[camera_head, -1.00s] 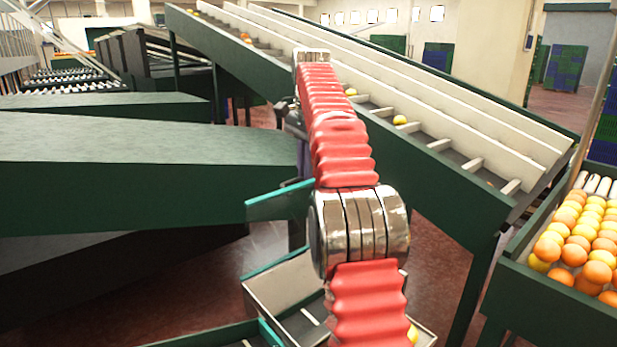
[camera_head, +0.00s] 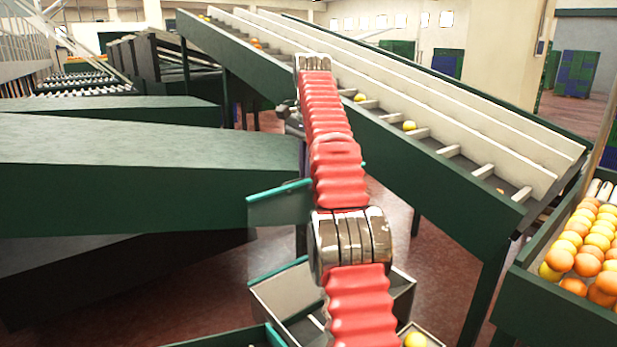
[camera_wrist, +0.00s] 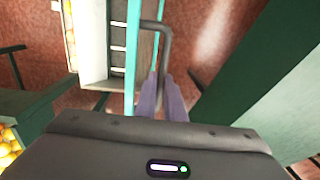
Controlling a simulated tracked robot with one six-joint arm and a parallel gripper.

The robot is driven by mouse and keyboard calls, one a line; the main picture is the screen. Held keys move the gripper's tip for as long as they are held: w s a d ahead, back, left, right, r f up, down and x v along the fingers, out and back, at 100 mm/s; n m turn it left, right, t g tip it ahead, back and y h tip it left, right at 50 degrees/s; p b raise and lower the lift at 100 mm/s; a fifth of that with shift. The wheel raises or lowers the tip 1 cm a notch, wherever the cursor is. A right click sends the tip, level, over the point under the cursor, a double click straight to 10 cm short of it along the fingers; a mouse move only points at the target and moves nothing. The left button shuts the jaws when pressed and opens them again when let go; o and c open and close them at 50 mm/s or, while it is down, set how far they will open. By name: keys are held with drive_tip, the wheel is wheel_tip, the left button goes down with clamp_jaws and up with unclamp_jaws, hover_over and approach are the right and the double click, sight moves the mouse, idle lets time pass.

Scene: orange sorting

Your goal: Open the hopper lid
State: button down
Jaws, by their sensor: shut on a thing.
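The hopper lid (camera_head: 280,206) appears to be the green panel with a teal edge left of my arm, tilted above a pale open box. In the wrist view a teal-edged panel (camera_wrist: 132,60) stands nearly edge-on, with a grey bar handle (camera_wrist: 167,45) on its right side. My gripper (camera_wrist: 162,80) is shut on the lower part of this handle. The pale box (camera_head: 272,297), apparently the hopper, also shows in the wrist view (camera_wrist: 90,50). My red-sleeved arm hides part of the lid and box in the head view, and the gripper itself is hidden there.
A long sloping conveyor (camera_head: 440,160) with a few fruits runs behind my arm. A bin of oranges (camera_head: 540,315) stands at the right. Large green machine housings (camera_head: 130,165) fill the left. Red-brown floor (camera_head: 437,255) shows below the conveyor.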

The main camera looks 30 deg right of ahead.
drive_tip(key=shift+w+d, duration=0.15)
drive_tip(key=shift+w, duration=0.15)
idle(0.5)
drive_tip(key=c, duration=1.8)
unclamp_jaws()
drive_tip(key=shift+c, duration=0.2)
